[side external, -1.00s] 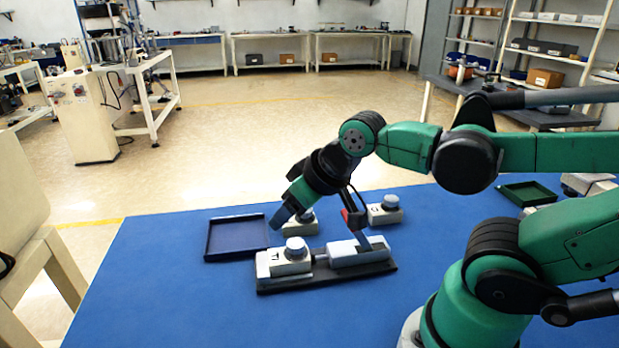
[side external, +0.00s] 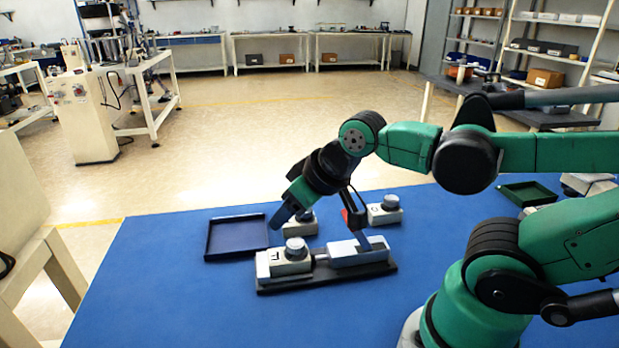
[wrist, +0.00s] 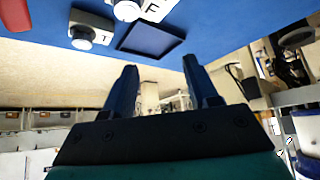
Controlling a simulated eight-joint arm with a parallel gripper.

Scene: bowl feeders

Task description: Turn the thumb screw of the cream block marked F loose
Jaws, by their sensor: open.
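The cream block marked F (side external: 283,265) sits at the left end of a dark base plate (side external: 330,281). Its round pale thumb screw (side external: 296,249) stands on top. In the wrist view, block F (wrist: 155,8) and its thumb screw (wrist: 126,10) are partly cut off at the top edge. My gripper (side external: 281,218) is above and behind the screw, apart from it, pointing down and left. Its two dark blue fingers are spread and empty in the wrist view (wrist: 160,65).
A block marked T (wrist: 103,37) stands behind block F, partly hidden by my fingers in the side view. Another knobbed block (side external: 385,212) is to its right. A grey block (side external: 357,255) and a red-tipped lever (side external: 346,217) stand right of F. An empty dark tray (side external: 236,238) lies left.

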